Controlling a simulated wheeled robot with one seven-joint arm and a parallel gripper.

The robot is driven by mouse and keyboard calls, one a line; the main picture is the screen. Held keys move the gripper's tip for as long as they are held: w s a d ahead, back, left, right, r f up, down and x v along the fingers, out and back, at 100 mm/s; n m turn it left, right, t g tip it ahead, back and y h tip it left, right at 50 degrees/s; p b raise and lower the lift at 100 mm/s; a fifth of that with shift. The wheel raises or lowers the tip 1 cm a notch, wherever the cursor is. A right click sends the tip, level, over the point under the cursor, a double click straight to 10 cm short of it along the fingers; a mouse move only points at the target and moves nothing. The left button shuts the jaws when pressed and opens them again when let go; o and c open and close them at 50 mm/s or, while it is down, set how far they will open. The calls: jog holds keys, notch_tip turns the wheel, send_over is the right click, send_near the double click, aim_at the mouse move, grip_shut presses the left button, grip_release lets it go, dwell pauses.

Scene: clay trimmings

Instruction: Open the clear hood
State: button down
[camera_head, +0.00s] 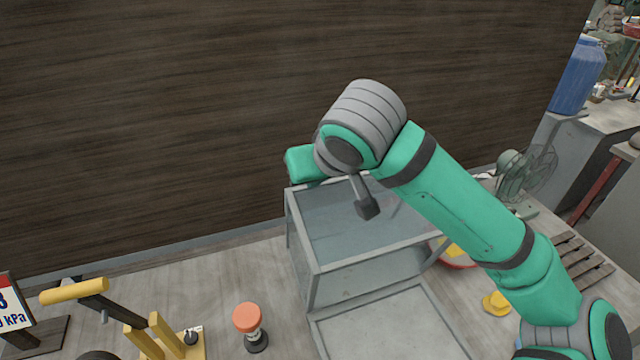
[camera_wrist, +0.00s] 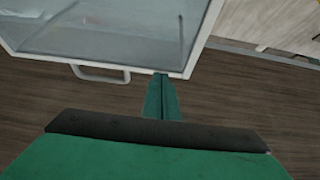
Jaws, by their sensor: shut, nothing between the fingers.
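The clear hood (camera_head: 350,232), a see-through box with a pale grey frame, stands in the middle of the head view above a light grey base (camera_head: 385,330). My arm covers part of its top. In the wrist view the hood's pane (camera_wrist: 105,30) and frame fill the upper left, with a pale bar handle (camera_wrist: 100,77) on the near edge. My gripper (camera_wrist: 161,76) is shut and empty. Its tips are at the frame edge, just right of the handle; whether they touch I cannot tell. In the head view the fingers are hidden.
A dark wooden wall (camera_head: 150,110) rises behind. An orange-topped knob (camera_head: 247,318) and a yellow-handled lever device (camera_head: 150,330) stand at left. A fan (camera_head: 527,172), a slatted wooden rack (camera_head: 580,262) and a yellow piece (camera_head: 496,303) are at right.

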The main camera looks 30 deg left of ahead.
jog(key=shift+w+a+r, duration=0.35)
jog(key=shift+w+a, duration=0.2)
jog(key=shift+a, duration=0.2)
jog(key=shift+d+r, duration=0.35)
jog(key=shift+r, duration=0.3)
jog(key=v, duration=0.9)
jog(key=shift+f, duration=0.15)
